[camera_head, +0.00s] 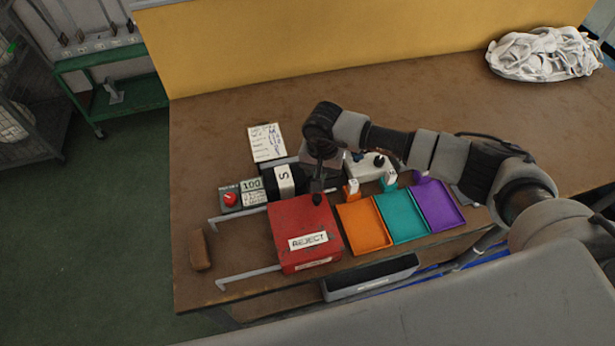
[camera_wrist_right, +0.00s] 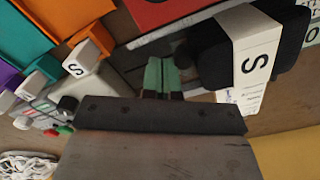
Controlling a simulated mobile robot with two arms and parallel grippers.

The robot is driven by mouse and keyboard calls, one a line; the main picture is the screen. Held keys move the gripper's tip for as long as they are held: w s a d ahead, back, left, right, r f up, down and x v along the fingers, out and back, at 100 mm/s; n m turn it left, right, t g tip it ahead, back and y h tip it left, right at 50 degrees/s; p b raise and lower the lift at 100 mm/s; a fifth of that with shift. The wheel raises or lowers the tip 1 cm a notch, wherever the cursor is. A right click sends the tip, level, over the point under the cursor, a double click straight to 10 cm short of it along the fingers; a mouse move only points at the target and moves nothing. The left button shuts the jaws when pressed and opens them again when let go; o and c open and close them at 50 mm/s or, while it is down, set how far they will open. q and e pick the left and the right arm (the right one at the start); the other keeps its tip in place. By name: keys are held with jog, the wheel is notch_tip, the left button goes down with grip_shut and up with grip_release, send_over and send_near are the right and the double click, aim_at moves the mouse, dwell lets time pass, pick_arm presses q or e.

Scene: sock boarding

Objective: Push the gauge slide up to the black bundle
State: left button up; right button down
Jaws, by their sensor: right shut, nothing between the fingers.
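The black bundle (camera_head: 284,180) lies behind the red box and wears a white band marked S. It also shows at the upper right of the wrist view (camera_wrist_right: 212,62). My right gripper (camera_head: 317,187) points down just right of the bundle, fingers shut and empty. In the wrist view its green finger pads (camera_wrist_right: 162,72) are together, a small gap from the bundle's end. A grey metal strip (camera_wrist_right: 190,22) runs between the red box and the bundle. I cannot clearly pick out the gauge slide; my gripper and wrist hide part of that area. My left gripper is out of view.
A red REJECT box (camera_head: 290,222) stands in front. Orange (camera_head: 363,226), teal (camera_head: 402,217) and purple (camera_head: 438,208) trays lie to the right. A display reading 100 (camera_head: 252,184) with a red button is at left. A white cloth pile (camera_head: 540,54) lies far right.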

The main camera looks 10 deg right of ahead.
jog(key=shift+d+r+p, duration=0.2)
jog(key=shift+r+p, duration=0.4)
jog(key=shift+r, duration=0.55)
notch_tip(320, 180, up, 5)
jog(key=shift+f+p, duration=0.15)
jog(key=shift+p, duration=0.85)
